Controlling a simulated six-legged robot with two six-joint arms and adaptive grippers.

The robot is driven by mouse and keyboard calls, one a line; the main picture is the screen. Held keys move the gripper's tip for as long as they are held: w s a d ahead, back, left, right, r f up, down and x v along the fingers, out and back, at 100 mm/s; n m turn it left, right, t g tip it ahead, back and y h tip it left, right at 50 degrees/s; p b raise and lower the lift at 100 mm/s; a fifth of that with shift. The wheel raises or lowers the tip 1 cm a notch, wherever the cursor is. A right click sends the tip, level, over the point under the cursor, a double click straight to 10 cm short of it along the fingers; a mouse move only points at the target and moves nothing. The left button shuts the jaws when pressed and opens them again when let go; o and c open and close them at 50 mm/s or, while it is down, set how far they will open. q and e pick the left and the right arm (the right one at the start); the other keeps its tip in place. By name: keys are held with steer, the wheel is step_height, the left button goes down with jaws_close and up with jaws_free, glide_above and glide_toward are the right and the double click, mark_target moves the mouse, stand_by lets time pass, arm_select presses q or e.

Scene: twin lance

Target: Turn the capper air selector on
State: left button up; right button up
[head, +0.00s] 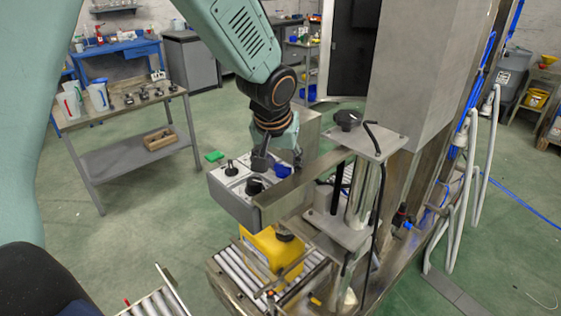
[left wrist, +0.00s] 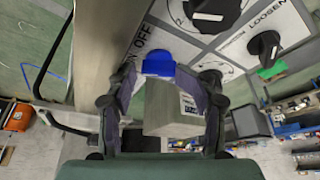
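The grey control box (head: 235,203) stands above a roller conveyor in the head view. Its blue selector knob (head: 283,170) also shows in the left wrist view (left wrist: 158,65), beside an ON OFF label. My left gripper (head: 280,162) points down at it. In the left wrist view its two fingers (left wrist: 159,78) are apart, with the blue knob between their tips. I cannot tell whether the tips touch it. Two black knobs (head: 230,168) (head: 254,186) sit on the same panel. My right gripper is not in view.
A metal bar (head: 300,185) and a post with a plate (head: 370,140) stand close right of the box. A yellow container (head: 270,250) is on the conveyor (head: 240,285) below. A side table (head: 125,105) with jugs stands left. Green floor is open between.

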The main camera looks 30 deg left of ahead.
arm_select(q)
steer(key=shift+w, duration=0.1)
steer(key=v, duration=1.1)
steer(key=shift+r, duration=0.45)
steer(key=shift+s+r, duration=0.1)
steer(key=shift+s, duration=0.1)
